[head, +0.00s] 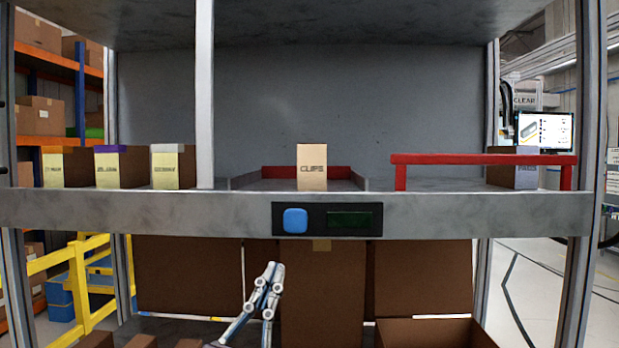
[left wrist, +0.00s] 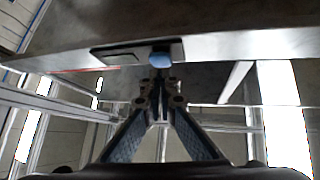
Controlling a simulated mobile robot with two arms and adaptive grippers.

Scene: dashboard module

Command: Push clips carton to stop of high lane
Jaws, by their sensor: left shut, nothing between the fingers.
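The clips carton (head: 312,168) is a tan box marked CLIPS, upright near the front of a lane on the high shelf in the head view. The red stop (head: 275,172) of that lane shows behind the carton. My left gripper (head: 270,272) is shut and empty, below the shelf's front edge and left of the carton. In the left wrist view the shut fingertips (left wrist: 160,80) lie just below the blue button on the shelf front. The carton is out of sight in that view. My right gripper is not in view.
The shelf's grey front beam (head: 160,212) carries a blue button (head: 295,220) and a dark display (head: 349,220). Several cartons (head: 122,167) stand at left beside a white post (head: 204,95). A red rail (head: 480,159) and another carton (head: 526,170) are at right. Brown boxes (head: 320,295) fill the level below.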

